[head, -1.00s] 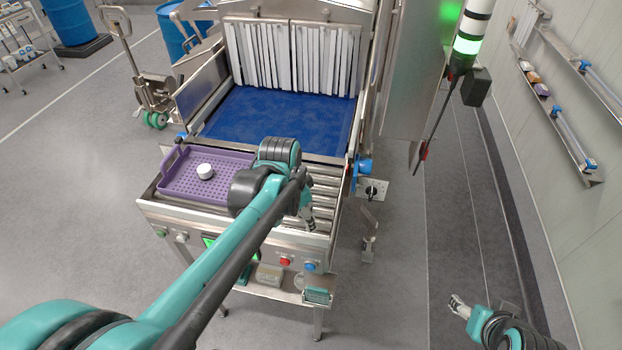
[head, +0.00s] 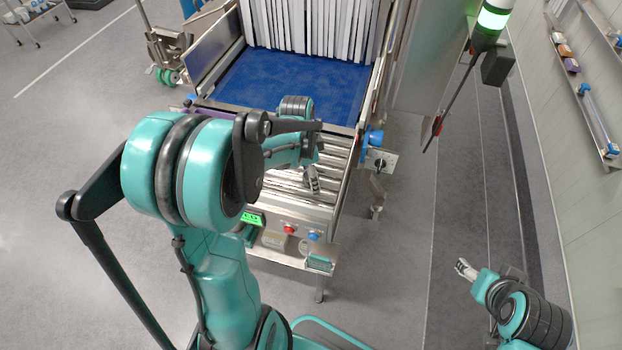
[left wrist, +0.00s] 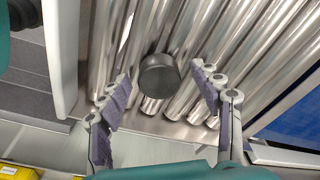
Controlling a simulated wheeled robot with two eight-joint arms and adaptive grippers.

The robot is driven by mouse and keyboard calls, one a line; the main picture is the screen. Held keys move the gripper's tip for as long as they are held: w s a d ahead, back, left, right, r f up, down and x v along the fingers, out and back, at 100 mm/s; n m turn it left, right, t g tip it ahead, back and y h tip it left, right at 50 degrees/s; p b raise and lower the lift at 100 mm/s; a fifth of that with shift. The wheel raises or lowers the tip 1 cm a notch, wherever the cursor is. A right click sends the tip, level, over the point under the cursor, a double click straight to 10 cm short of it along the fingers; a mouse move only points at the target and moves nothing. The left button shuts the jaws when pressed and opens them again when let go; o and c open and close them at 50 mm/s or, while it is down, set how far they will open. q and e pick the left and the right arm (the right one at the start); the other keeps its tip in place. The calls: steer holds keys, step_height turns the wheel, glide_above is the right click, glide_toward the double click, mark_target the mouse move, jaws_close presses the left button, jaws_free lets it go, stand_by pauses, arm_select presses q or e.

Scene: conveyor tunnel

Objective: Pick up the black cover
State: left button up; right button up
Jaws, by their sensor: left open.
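The black cover (left wrist: 160,76) is a dark round cap on the steel rollers, seen in the left wrist view. My left gripper (left wrist: 161,88) is open, with one finger on each side of the cover and gaps between them. In the head view my left gripper (head: 312,180) is over the rollers, and the cover cannot be made out there. My right gripper (head: 465,268) is far off at the lower right, over the floor; its fingers are too small to judge.
The steel rollers (head: 333,150) lie in front of the blue belt (head: 290,88) and its white strip curtain (head: 315,25). A front panel has a red button (head: 290,228) and a blue button (head: 313,236). My left arm hides most of the purple tray (head: 188,102).

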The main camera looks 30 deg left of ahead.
arm_select(q)
steer(key=c, duration=1.2)
steer(key=shift+r, duration=0.15)
steer(key=shift+c, duration=0.2)
step_height(320, 180, up, 4)
steer(key=shift+d+r+p, duration=0.15)
steer(key=shift+r+p, duration=0.05)
steer(key=shift+p, duration=0.45)
steer(key=w+d+r, duration=0.1)
steer(key=d+r, duration=0.2)
steer(key=d, duration=0.2)
steer(key=w+d+r+p, duration=0.1)
steer(key=w+d+r, duration=0.1)
steer(key=d, duration=0.4)
steer(key=shift+w+r, duration=0.2)
steer(key=shift+r, duration=0.5)
steer(key=o, duration=0.4)
steer(key=shift+a, duration=0.1)
jaws_close()
